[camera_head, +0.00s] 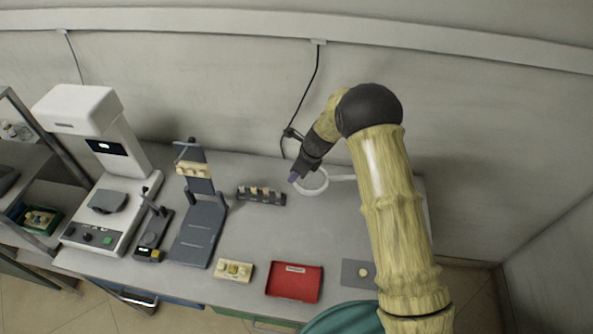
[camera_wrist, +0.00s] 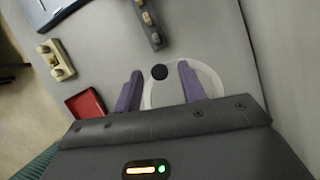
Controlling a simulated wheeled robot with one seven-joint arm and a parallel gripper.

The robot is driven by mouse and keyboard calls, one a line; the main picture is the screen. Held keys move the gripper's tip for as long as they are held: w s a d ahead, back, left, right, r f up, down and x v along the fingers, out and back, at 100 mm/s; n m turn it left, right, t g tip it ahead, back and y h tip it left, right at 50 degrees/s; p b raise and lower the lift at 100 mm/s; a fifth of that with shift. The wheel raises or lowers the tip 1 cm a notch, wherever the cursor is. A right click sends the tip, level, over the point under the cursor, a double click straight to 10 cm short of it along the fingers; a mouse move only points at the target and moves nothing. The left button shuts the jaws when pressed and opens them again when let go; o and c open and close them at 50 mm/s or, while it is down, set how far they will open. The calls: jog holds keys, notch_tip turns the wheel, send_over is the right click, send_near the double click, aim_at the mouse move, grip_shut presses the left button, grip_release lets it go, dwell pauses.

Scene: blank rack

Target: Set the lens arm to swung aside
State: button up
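The lens arm is a white ring (camera_head: 313,193) with a pale bar (camera_head: 342,178) running right behind my arm. It lies over the back right of the grey worktop. The ring also shows in the wrist view (camera_wrist: 217,78), partly hidden by my fingers. A round black knob (camera_wrist: 160,72) shows at the ring's left edge. My gripper (camera_head: 294,178) is above the ring's left side. In the wrist view its two purple fingers (camera_wrist: 160,68) are open, one on each side of the knob. I cannot tell whether they touch it.
A dark strip with several pegs (camera_head: 261,196) lies left of the ring. A red tray (camera_head: 294,283), a cream block (camera_head: 234,270) and a grey plate (camera_head: 358,273) lie along the front. A dark stand (camera_head: 199,230) and a white machine (camera_head: 90,195) stand at left.

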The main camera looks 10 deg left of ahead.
jog(key=shift+r, duration=0.1)
jog(key=b+v, duration=0.3)
jog(key=v, duration=1.4)
jog(key=shift+d+b, duration=0.15)
jog(key=shift+b, duration=0.2)
jog(key=shift+s, duration=0.1)
jog(key=s+d+n+t+h, duration=0.2)
jog(key=s+d+n+h, duration=0.2)
jog(key=s+d+n, duration=1.5)
jog(key=s+d, duration=0.3)
jog(key=d, duration=0.2)
jog(key=shift+s+n, duration=0.2)
jog(key=shift+n, duration=0.2)
